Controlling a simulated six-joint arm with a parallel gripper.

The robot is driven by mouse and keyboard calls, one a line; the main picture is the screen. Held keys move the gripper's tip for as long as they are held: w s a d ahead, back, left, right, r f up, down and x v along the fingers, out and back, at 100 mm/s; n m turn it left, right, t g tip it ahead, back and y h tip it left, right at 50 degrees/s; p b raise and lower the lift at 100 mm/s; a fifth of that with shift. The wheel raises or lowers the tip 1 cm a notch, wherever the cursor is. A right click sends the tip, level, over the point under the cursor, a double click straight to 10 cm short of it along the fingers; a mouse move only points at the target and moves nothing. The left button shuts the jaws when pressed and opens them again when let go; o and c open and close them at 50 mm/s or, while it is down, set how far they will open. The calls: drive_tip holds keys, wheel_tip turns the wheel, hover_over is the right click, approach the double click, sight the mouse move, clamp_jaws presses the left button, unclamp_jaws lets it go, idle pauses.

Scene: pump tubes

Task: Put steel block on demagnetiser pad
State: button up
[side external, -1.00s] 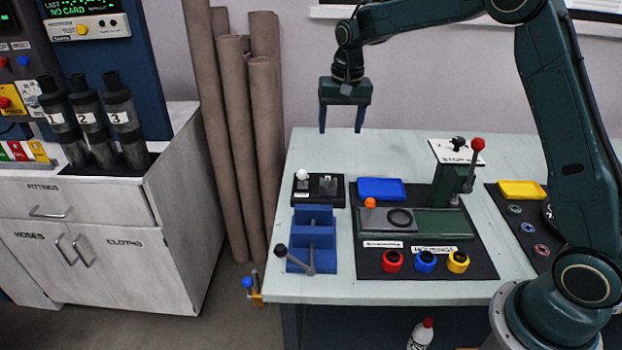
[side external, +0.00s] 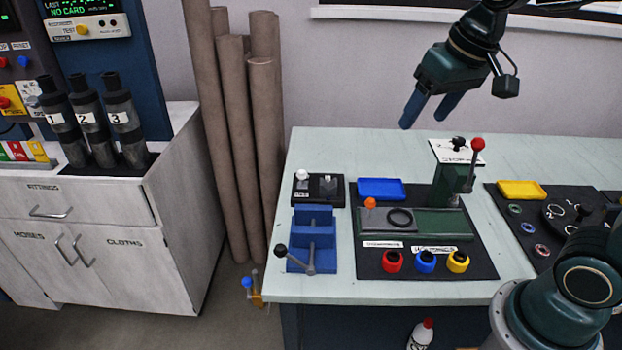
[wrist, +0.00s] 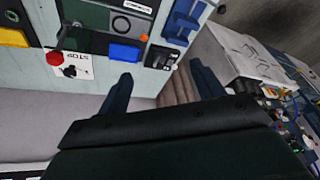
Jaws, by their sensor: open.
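A black plate (side external: 333,203) lies at the back left of the bench; it also shows in the wrist view (wrist: 161,56). It carries a white knob (side external: 302,175) on its left and a small dark grey metallic block (side external: 327,184) on its right. This looks like the steel block, but I cannot tell for sure. No label naming the demagnetiser pad is readable. My gripper (side external: 424,119) is open and empty, tilted, high above the bench's back edge and to the right of the plate. Its spread fingers show in the wrist view (wrist: 161,71).
A blue vice-like fixture (side external: 312,236) stands in front of the plate. A blue tray (side external: 381,188), a green press with a red-knobbed lever (side external: 477,145) and coloured housings (side external: 425,262) occupy the middle. A yellow tray (side external: 521,190) is at right. The bench's back strip is clear.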

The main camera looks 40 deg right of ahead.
drive_tip(key=s+a+f+n+t, duration=0.1)
drive_tip(key=s+f+n, duration=0.1)
drive_tip(key=s, duration=1)
drive_tip(key=shift+f+t, duration=0.3)
drive_tip(key=shift+f, duration=0.25)
drive_tip(key=shift+w+a, duration=0.1)
